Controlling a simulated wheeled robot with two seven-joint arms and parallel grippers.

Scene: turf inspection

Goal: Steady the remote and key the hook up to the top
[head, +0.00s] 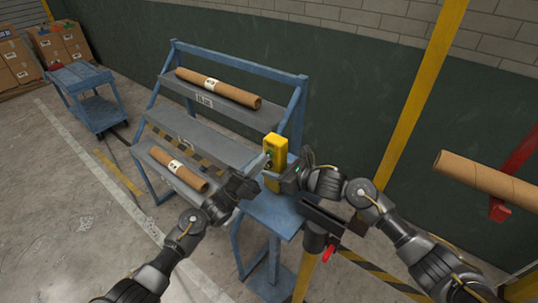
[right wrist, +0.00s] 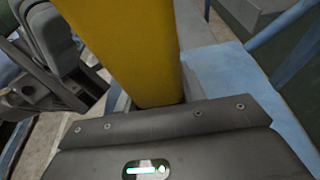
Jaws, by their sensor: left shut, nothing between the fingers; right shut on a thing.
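The yellow remote (head: 276,151) stands upright above the blue stand beside the rack in the head view. It fills the upper middle of the right wrist view (right wrist: 132,50). My right gripper (head: 284,180) is shut on the remote's lower part from the right. My left gripper (head: 258,168) is shut and empty, its tip close to the remote's left face, where dark keys show. I cannot tell whether it touches a key. My left gripper also shows at the left of the right wrist view. No hook is clearly identifiable.
A blue rack (head: 300,95) holds cardboard tubes (head: 218,88) on sloped shelves. Another tube (head: 487,180) is at the right by a red bracket (head: 518,153). A yellow post (head: 422,95) rises behind my right arm. A blue cart (head: 95,105) stands far left; floor between is clear.

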